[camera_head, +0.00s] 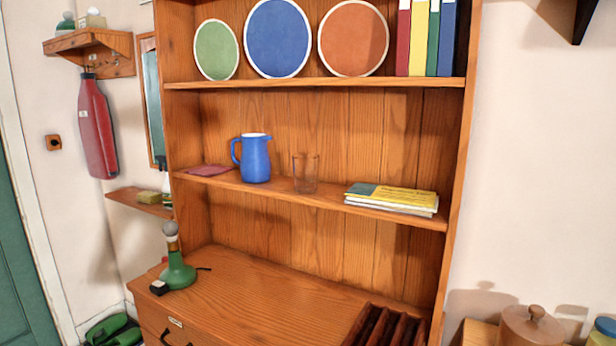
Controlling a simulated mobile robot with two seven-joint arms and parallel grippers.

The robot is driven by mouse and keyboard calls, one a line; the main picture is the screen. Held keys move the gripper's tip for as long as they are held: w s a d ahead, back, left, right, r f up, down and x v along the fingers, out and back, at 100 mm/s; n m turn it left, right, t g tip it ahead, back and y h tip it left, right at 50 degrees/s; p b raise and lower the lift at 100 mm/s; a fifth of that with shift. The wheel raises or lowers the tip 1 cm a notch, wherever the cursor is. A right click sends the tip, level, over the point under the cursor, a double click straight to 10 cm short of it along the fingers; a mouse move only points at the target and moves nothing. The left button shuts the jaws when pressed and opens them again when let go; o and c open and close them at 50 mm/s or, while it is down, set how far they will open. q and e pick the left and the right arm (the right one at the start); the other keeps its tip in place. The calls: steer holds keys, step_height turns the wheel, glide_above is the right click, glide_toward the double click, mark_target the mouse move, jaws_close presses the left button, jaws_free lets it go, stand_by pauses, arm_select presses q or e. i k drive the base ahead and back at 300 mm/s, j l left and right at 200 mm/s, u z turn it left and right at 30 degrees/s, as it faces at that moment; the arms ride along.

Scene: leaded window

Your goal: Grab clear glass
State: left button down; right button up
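The clear glass (306,174) stands upright on the middle shelf of the wooden hutch, near the shelf's front edge. It is see-through, and the brown boards behind show through it. A blue jug (255,158) stands a short way to its left. A stack of books or magazines (392,198) lies to its right. Neither of my grippers shows in the head view.
The middle shelf (325,196) has bare room on both sides of the glass. A red cloth (208,170) lies at its left end. Plates (277,38) and upright books stand on the shelf above. A green lamp-like object (177,272) and a dark slotted rack (385,328) sit on the counter below.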

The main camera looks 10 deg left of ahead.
mark_target(305, 166)
steer(key=i+j, duration=0.2)
steer(key=j, duration=0.2)
steer(key=i+j+u, duration=0.1)
steer(key=j, duration=0.3)
steer(key=i+j, duration=0.25)
steer(key=j, duration=0.15)
steer(key=i+j+u, duration=0.1)
steer(key=j, duration=0.3)
steer(key=i, duration=0.1)
